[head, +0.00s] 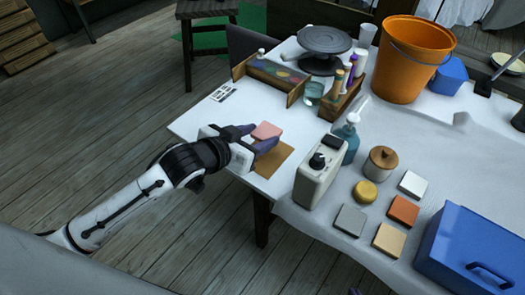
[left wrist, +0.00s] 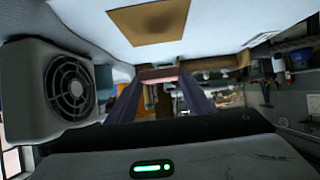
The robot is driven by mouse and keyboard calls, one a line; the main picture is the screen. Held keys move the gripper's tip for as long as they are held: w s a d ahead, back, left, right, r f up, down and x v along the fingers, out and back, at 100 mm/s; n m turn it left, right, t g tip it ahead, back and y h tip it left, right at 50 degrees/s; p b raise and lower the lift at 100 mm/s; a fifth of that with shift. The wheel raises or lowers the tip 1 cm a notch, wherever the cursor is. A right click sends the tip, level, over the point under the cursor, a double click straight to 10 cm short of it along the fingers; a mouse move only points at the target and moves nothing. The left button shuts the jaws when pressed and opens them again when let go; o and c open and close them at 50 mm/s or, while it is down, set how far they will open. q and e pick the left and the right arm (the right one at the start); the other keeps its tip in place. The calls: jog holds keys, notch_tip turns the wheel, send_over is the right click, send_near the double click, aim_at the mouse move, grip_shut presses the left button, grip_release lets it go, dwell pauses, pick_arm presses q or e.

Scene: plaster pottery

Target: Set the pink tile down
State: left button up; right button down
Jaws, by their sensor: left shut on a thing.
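The pink tile (head: 266,130) is held between the dark fingertips of my left gripper (head: 265,135), which is shut on it. The tile is near the left part of the white table, beside a brown square mat (head: 273,164). In the left wrist view, the pink tile (left wrist: 158,73) shows as a thin edge between the fingers (left wrist: 158,82), and the brown mat (left wrist: 145,22) is bare. The tile appears raised off the tabletop; its exact height is hard to tell.
A white box with a black knob (head: 318,175) stands right of the mat; its fan grille (left wrist: 68,87) shows in the left wrist view. A wooden paint box (head: 268,80) lies behind. Several coloured tiles, a lidded jar (head: 381,165) and a blue case (head: 475,250) are farther right.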

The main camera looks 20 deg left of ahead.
aim_at(259, 162)
pick_arm(q)
notch_tip(259, 162, down, 7)
jog(key=shift+f+b, duration=0.15)
jog(key=shift+b, duration=0.3)
jog(key=shift+f, duration=0.15)
jog(key=o, duration=1.1)
